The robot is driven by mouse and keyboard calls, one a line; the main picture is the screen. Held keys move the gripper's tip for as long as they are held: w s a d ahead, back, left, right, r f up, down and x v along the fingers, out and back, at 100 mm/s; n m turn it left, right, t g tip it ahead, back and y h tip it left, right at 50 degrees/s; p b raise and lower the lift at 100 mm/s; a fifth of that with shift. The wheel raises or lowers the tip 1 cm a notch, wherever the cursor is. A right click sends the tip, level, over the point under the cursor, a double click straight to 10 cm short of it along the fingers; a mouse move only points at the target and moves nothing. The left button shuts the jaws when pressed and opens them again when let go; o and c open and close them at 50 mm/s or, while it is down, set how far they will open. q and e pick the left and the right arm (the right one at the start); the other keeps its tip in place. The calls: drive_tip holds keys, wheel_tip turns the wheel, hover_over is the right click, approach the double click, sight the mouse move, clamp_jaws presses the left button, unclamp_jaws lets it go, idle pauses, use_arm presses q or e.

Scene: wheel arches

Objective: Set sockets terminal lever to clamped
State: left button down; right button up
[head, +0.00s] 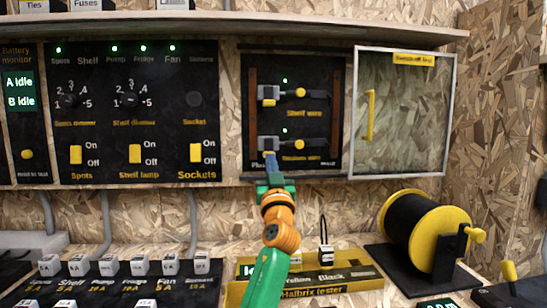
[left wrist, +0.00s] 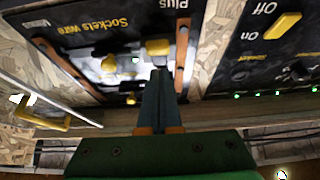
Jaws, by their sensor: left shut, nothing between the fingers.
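The lower terminal, labelled Sockets wire, sits on the black terminal panel (head: 318,120). Its grey block with a small yellow part, seemingly the lever (head: 269,142), is at the left, and a yellow knob (head: 300,144) is at its right. The yellow part also shows in the left wrist view (left wrist: 157,46). A green light glows by the terminal. My left gripper (head: 270,158) is shut and empty, its fingertips just below the grey block. In the left wrist view its fingertips (left wrist: 160,75) lie close to the yellow part; contact cannot be told. My right gripper is out of view.
A matching Shelf wire terminal (head: 269,94) is just above. A framed clear cover (head: 405,110) with a yellow handle stands to the right. The Sockets switch (head: 195,152) is left. Below are the yellow tester (head: 345,275) and a cable reel (head: 425,232).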

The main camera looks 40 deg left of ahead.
use_arm(q)
drive_tip(key=b+v, duration=0.1)
drive_tip(key=v, duration=0.5)
drive_tip(key=shift+w+f, duration=0.1)
drive_tip(key=shift+w, duration=0.05)
